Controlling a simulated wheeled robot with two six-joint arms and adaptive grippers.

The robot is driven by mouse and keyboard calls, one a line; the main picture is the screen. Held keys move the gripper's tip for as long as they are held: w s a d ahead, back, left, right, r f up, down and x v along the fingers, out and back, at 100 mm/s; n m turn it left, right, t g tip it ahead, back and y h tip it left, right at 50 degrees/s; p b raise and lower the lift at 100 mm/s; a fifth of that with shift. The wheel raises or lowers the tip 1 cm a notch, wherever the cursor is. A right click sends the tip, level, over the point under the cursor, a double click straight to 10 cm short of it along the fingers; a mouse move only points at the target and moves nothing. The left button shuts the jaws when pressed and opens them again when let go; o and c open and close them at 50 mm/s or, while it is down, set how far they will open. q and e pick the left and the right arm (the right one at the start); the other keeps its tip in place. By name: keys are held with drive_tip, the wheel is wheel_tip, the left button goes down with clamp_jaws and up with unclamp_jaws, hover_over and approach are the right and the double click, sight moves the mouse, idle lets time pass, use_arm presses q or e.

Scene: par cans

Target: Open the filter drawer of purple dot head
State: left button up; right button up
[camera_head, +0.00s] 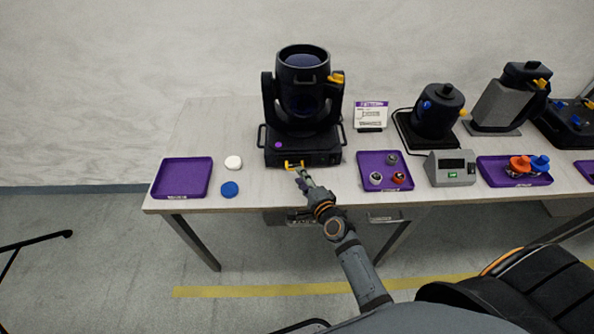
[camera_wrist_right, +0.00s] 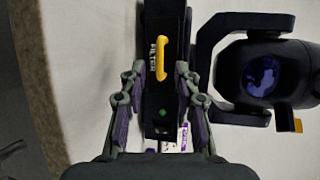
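The purple dot head is a black moving-head light (camera_head: 303,85) on the table, with a purple dot (camera_head: 278,145) on its base (camera_head: 320,158). A yellow filter drawer handle (camera_head: 294,164) is low on the base front. In the right wrist view, the yellow handle (camera_wrist_right: 161,58) sits beside a "FILTER" label. My right gripper (camera_head: 301,173) is close in front of the handle. In the right wrist view, my right gripper (camera_wrist_right: 158,78) is open, fingers apart on both sides of the dark front, not closed on the handle. My left gripper is not in view.
Left are an empty purple tray (camera_head: 182,178), a white disc (camera_head: 233,162) and a blue disc (camera_head: 230,189). Right are a purple tray with small parts (camera_head: 378,160), a grey meter (camera_head: 451,168) and more black lights (camera_head: 437,112). A sign (camera_head: 371,115) stands behind.

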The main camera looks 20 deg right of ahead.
drive_tip(key=shift+x, duration=1.85)
drive_tip(key=shift+c, duration=0.4)
clamp_jaws()
